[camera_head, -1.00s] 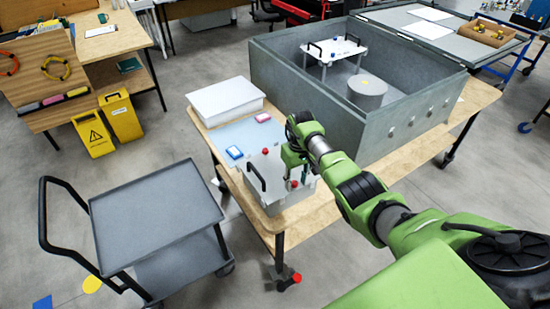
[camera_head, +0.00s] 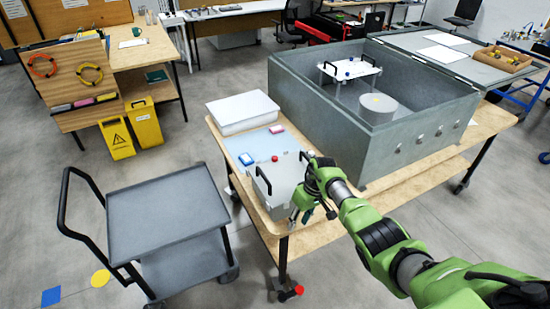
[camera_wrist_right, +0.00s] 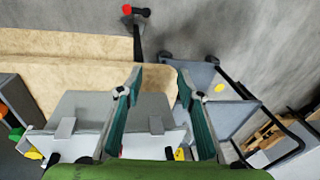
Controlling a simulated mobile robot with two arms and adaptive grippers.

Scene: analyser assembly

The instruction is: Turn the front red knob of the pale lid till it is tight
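The pale lid (camera_head: 270,186) with black handles sits on a grey box on the wooden bench, near its front left corner. Its rear red knob (camera_head: 274,158) shows in the head view; the front red knob is hidden there by my right gripper (camera_head: 306,212). That gripper is at the lid's front right edge. In the right wrist view my right gripper (camera_wrist_right: 155,82) has its fingers spread, with only bench and floor between the tips. A small red patch (camera_wrist_right: 168,153) shows low between the fingers; I cannot tell if it is the front knob. My left gripper is out of view.
A white tray (camera_head: 243,110), a blue box (camera_head: 245,158) and a pink box (camera_head: 276,129) are behind the lid. A large grey open housing (camera_head: 350,120) fills the bench's right part. A grey cart (camera_head: 165,205) stands left of the bench.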

